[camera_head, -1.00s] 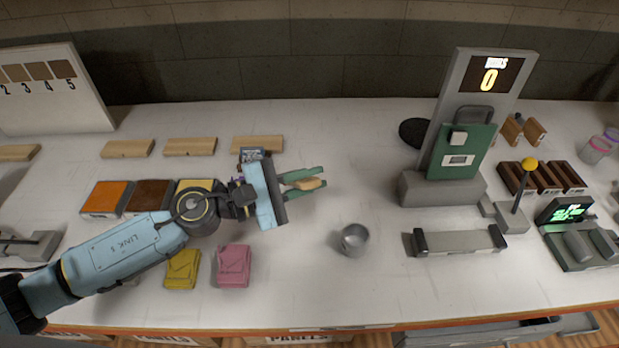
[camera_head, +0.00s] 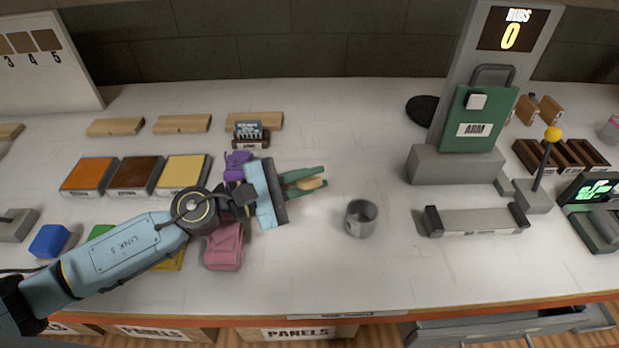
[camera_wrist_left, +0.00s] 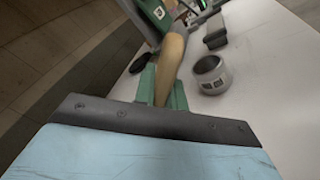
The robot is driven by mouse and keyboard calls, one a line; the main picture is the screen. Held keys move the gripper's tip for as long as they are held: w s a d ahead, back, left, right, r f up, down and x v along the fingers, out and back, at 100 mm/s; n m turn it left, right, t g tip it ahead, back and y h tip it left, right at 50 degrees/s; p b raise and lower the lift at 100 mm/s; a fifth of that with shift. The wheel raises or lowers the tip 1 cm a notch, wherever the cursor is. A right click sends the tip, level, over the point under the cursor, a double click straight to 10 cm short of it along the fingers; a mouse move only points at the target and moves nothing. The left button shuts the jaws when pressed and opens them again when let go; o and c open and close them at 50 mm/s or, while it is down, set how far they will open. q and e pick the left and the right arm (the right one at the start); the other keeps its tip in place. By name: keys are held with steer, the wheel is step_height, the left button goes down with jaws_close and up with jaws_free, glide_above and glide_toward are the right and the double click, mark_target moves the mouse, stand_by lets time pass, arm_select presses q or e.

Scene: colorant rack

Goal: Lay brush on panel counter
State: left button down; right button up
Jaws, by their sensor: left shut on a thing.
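My left gripper (camera_head: 306,182) reaches in from the left and is shut on the tan wooden handle of the brush (camera_head: 312,184), above the white counter (camera_head: 300,262). In the left wrist view the handle (camera_wrist_left: 170,62) stands up between the green fingers (camera_wrist_left: 163,90). The brush's bristles cannot be made out. The grey metal cup (camera_head: 361,218) stands upright on the counter, right of and in front of the gripper. It also shows in the left wrist view (camera_wrist_left: 211,75). My right gripper is not in view.
Colour trays (camera_head: 184,174), a pink cloth (camera_head: 224,248) and a purple cloth (camera_head: 237,166) lie around the left arm. A tall grey stand (camera_head: 440,168) with a "RUBS 0" display (camera_head: 512,31) and a grey rest (camera_head: 476,220) are at right. Counter between gripper and stand is mostly clear.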

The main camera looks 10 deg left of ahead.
arm_select(q)
steer(key=shift+f, duration=0.1)
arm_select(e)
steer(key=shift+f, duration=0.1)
arm_select(q)
steer(key=c, duration=1.4)
jaws_free()
steer(key=shift+o, duration=0.2)
steer(key=shift+s+a+f, duration=0.1)
steer(key=shift+a, duration=0.1)
steer(key=b+v, duration=0.3)
steer(key=v, duration=0.2)
steer(key=shift+s+a+f, duration=0.1)
steer(key=shift+s+a, duration=0.15)
steer(key=shift+s+a+b, duration=0.4)
steer(key=shift+a+b, duration=0.05)
steer(key=shift+a, duration=0.1)
steer(key=shift+r, duration=0.2)
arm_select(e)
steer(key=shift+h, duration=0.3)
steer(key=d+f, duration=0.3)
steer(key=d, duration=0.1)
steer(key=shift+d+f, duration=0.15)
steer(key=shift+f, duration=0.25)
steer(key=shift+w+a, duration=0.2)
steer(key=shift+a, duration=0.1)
